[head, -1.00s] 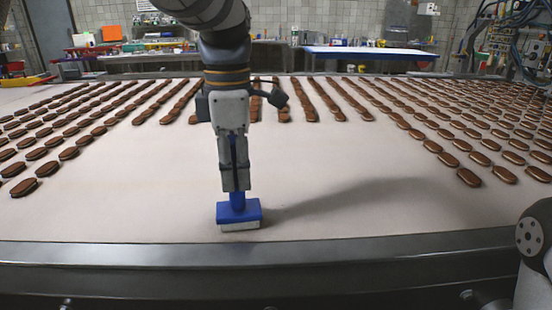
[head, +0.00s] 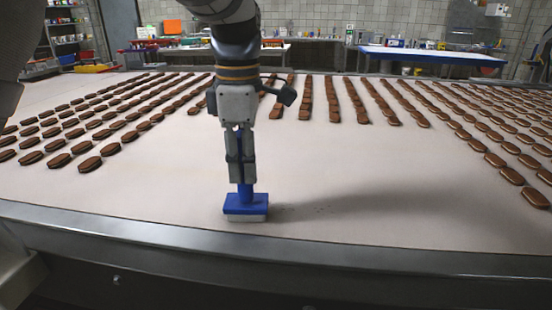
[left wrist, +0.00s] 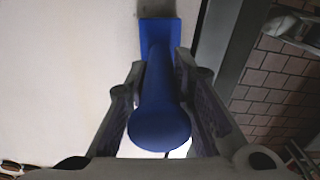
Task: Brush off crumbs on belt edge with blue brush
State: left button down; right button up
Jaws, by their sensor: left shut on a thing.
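My left gripper (head: 242,176) is shut on the upright handle of the blue brush (head: 245,200). The brush head points down, with its pale bristles at the belt surface near the front edge. In the left wrist view the blue handle (left wrist: 160,110) sits between the two fingers, and the blue head shows beyond it. The pale belt (head: 150,190) runs across the scene, with a grey metal belt edge (head: 180,231) along its front. A few tiny dark specks, likely crumbs (head: 322,210), lie on the belt to the right of the brush. My right gripper is not seen.
Rows of brown sandwich cookies (head: 90,164) cover the belt's left, back and right. The front middle of the belt is bare around the brush. A blue-topped table (head: 430,57) stands at the back. In the left wrist view a brick-patterned floor (left wrist: 275,80) lies beyond the metal edge.

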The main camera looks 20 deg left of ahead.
pick_arm(q)
jog(key=s+a+r, duration=0.1)
jog(key=a+r, duration=0.3)
jog(key=r, duration=0.3)
jog(key=shift+a, duration=0.15)
dwell(0.7)
